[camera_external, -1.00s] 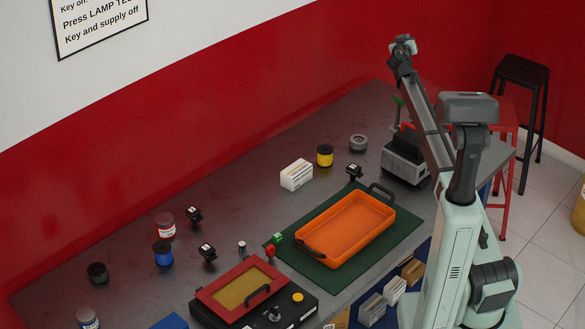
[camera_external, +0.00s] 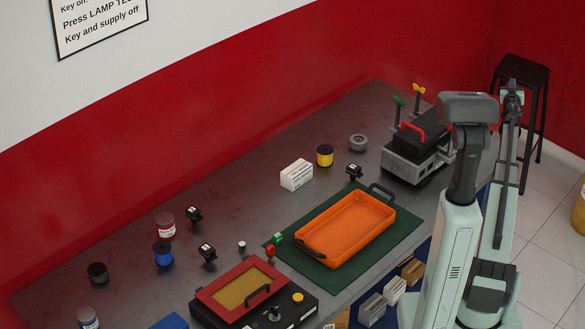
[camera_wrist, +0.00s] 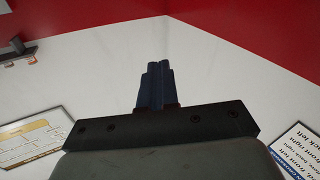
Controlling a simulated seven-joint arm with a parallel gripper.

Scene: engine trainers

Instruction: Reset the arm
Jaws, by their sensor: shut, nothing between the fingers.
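My gripper (camera_wrist: 158,68) shows in the wrist view with its two dark fingers pressed together and nothing between them. Beyond the fingers are a white wall and a red band. In the external view my arm stands upright at the right, above the floor side of the bench. The gripper's end (camera_external: 512,88) is high up at the right, clear of the bench and its objects. Its fingers are too small to make out there.
The grey bench (camera_external: 130,235) holds an orange tray (camera_external: 345,228) on a green mat (camera_external: 402,243), a grey engine trainer (camera_external: 418,148), a red-framed panel box (camera_external: 243,290), a white box (camera_external: 297,174) and several small parts. A black stool (camera_external: 524,72) stands behind the arm.

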